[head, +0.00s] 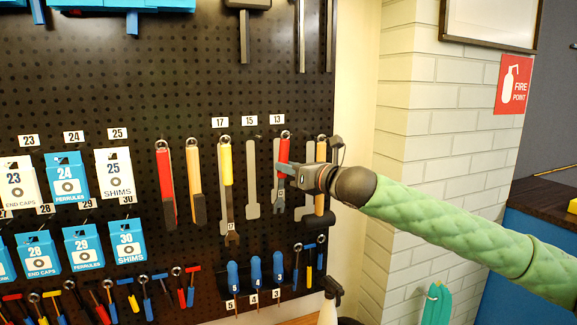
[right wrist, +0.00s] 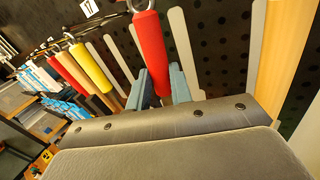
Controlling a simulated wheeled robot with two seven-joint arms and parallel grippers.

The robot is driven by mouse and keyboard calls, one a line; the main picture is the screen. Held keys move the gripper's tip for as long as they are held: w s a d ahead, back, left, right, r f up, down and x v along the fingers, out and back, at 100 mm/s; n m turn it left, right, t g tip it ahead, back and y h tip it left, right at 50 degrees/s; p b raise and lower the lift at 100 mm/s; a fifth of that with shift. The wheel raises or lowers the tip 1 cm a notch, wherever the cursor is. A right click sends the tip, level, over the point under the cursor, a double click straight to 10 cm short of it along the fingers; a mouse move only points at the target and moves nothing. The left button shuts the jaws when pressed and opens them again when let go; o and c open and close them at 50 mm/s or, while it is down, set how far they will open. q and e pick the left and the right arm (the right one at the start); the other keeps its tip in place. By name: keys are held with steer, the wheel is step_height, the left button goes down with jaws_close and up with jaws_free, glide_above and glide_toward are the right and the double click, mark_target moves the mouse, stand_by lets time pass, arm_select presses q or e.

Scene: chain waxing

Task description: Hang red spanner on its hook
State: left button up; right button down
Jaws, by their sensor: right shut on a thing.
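The red spanner (head: 283,151) hangs upright in front of the black pegboard, its red handle and ring up and its grey jaw end down. Its ring is close below the label 13 (head: 277,119), at the hook there; I cannot tell whether the ring is around the hook. A grey outline shows just left of the spanner. My right gripper (head: 284,170) reaches in from the right and is shut on the red handle. In the right wrist view the red handle (right wrist: 150,50) stands between the blue-grey fingers (right wrist: 158,88). My left gripper is not in view.
A yellow-handled spanner (head: 225,165) hangs under label 17, left of an empty grey outline (head: 252,185) under label 15. An orange-handled tool (head: 320,160) hangs close right of my gripper. Blue-handled screwdrivers (head: 255,272) stand in a holder below. A white brick wall (head: 450,110) is at the right.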

steer(key=shift+d, duration=0.1)
steer(key=shift+w+d+n+p, duration=0.35)
steer(key=shift+n+p, duration=0.35)
steer(key=shift+p, duration=0.25)
stand_by(0.4)
steer(key=c, duration=1.2)
jaws_free()
steer(key=shift+o, duration=0.2)
